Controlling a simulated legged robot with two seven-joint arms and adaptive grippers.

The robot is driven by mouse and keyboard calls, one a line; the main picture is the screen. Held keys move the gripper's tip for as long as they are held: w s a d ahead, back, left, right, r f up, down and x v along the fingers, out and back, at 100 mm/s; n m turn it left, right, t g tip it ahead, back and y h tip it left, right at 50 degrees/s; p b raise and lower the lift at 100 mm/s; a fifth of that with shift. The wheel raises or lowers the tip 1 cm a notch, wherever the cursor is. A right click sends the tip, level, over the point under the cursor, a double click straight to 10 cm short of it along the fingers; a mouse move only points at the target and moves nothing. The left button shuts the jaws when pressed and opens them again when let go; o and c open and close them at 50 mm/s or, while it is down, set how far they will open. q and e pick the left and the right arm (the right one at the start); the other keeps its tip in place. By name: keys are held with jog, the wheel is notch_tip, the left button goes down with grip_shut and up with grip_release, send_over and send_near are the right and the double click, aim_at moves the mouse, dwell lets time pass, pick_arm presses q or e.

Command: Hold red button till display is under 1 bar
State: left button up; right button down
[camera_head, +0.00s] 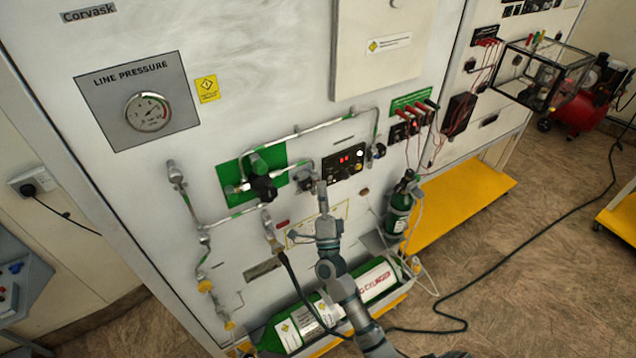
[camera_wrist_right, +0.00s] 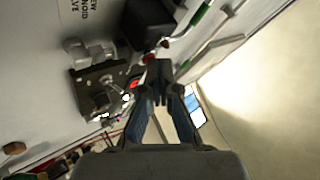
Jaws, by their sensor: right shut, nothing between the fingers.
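The black display panel (camera_head: 345,163) sits on the white board, with small lit red digits (camera_head: 351,158) too small to read. My right gripper (camera_head: 322,187) is shut and empty, with its tips just left of and below this panel in the head view. In the right wrist view its fingers meet at the tips (camera_wrist_right: 160,70). A small red spot (camera_wrist_right: 134,84) shows just left of the fingertips there; I cannot tell whether it is the red button or the display. I cannot tell whether the tips touch anything. My left gripper is out of view.
A round line pressure gauge (camera_head: 147,111) is at upper left. A black valve (camera_head: 262,186) on a green plate and metal pipes lie left of the gripper. A green cylinder (camera_head: 377,281) lies below. Red and black plugs with cables (camera_head: 416,118) are at right.

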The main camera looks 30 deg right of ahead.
jog(key=shift+y, duration=0.3)
jog(key=shift+s+d, duration=0.1)
jog(key=shift+s, duration=0.7)
jog(key=s+p, duration=0.1)
jog(key=s, duration=0.4)
jog(key=shift+d+p, duration=0.2)
jog(key=shift+p, duration=0.15)
